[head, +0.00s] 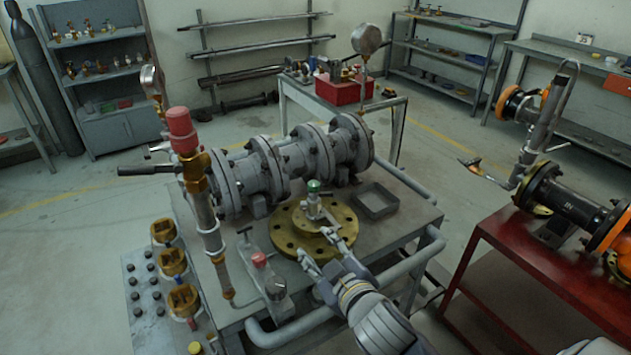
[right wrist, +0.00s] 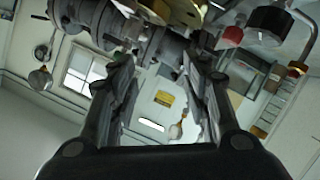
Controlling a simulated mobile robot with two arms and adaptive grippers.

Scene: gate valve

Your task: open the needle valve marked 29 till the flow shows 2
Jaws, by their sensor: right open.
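No marking 29 and no flow reading is legible, so I cannot tell which valve is meant. A small valve with a green top (head: 314,187) stands upright on a brass flange (head: 285,235). A grey block with a red knob (head: 259,260) and a small T-handle (head: 245,232) stands at the table's front. My left gripper is not in view.
A flanged grey pipe assembly (head: 290,162) lies across the table behind the flange. A red-capped vertical pipe (head: 180,130) rises at left. Dial gauges (head: 366,40) stand above. An empty square tray (head: 375,201) sits right of the flange. A red bench (head: 535,290) stands at right.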

